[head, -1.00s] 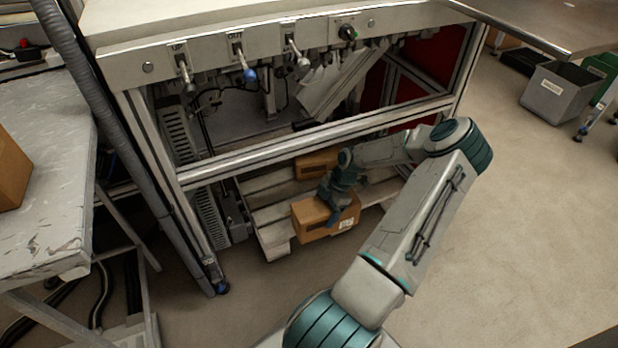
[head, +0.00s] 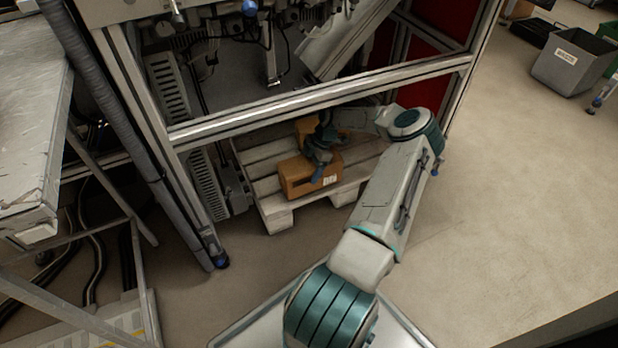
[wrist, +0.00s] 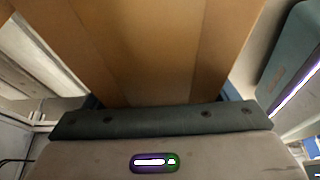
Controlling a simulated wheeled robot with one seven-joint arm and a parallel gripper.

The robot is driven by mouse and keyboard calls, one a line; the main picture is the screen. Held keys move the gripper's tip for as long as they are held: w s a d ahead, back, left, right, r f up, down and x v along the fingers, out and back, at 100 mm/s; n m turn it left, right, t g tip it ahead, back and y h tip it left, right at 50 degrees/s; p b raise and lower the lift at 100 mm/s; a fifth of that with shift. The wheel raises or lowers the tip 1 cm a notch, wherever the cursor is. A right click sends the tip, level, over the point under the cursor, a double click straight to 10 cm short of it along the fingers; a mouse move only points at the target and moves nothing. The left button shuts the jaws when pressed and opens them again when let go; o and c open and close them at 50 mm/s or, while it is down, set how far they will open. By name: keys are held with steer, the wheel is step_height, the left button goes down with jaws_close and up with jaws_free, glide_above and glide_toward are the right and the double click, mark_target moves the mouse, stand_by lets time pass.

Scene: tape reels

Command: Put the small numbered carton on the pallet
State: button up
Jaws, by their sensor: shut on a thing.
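The carton (head: 300,184), a small brown box with a white label on its front, is at the front edge of the wooden pallet (head: 276,208) under the machine frame. My gripper (head: 319,160) is over it from above and shut on it. In the wrist view the carton's brown surface (wrist: 150,45) fills the middle, close against my gripper. Whether the carton's underside touches the slats is hard to tell. Its number is too small to read. Another brown carton (head: 305,128) is behind it on the pallet, partly hidden by my gripper.
A frame crossbar (head: 320,97) runs above the pallet and my wrist. A frame leg (head: 180,190) stands at the left. A worn metal table (head: 30,130) is farther left. A grey bin (head: 572,62) stands at the back right. The floor at right is open.

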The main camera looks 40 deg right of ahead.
steer(key=shift+w+f+b, duration=0.1)
steer(key=shift+f+b, duration=1.15)
steer(key=shift+f, duration=0.75)
steer(key=shift+r, duration=0.1)
steer(key=o, duration=1.4)
steer(key=shift+o, duration=0.2)
steer(key=p+v, duration=0.3)
steer(key=v, duration=0.2)
steer(key=shift+r, duration=0.4)
steer(key=s+d+p, duration=0.2)
steer(key=s+d, duration=0.1)
steer(key=d, duration=0.8)
steer(key=shift+d+f, duration=0.3)
steer(key=shift+f, duration=0.15)
